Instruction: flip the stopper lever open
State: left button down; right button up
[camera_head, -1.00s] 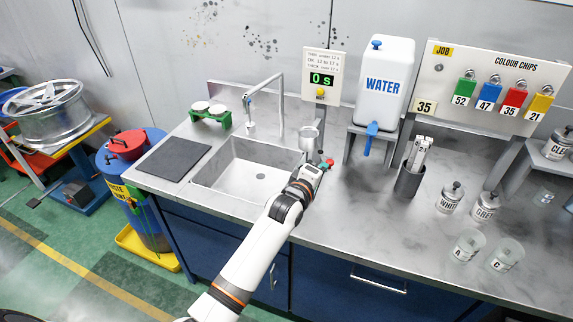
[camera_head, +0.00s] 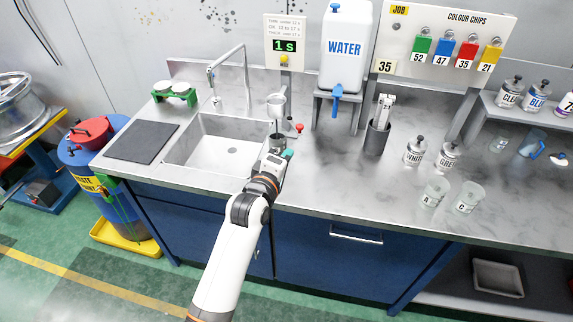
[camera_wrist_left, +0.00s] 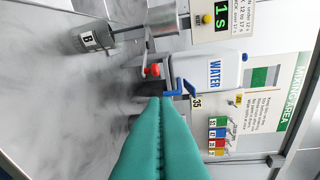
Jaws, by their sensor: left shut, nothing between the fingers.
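A metal cup (camera_head: 276,104) is held up at the right edge of the sink, and also shows in the left wrist view (camera_wrist_left: 162,18). A lever with a red knob (camera_head: 299,128) sits beside and below it; the knob is clear in the left wrist view (camera_wrist_left: 152,70). A grey container marked B (camera_wrist_left: 90,38) is below the cup. My left gripper (camera_head: 289,154) has teal fingers, shut and empty, a little in front of the red knob and apart from it. The fingers fill the lower middle of the wrist view (camera_wrist_left: 161,105). My right gripper is out of view.
The timer (camera_head: 285,46) reads 1 s. The sink (camera_head: 225,150) is left of the cup. A water tank (camera_head: 346,45) with a blue tap stands behind to the right. A dark holder (camera_head: 377,137) and small labelled jars stand further right. The counter front is clear.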

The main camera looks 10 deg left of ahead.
pick_arm(q)
jog(key=shift+s+d+r, duration=0.1)
jog(key=shift+s+d, duration=0.05)
jog(key=shift+s, duration=0.35)
jog(key=shift+s+d+r, duration=0.1)
jog(key=shift+s+d, duration=0.05)
jog(key=shift+s, duration=0.35)
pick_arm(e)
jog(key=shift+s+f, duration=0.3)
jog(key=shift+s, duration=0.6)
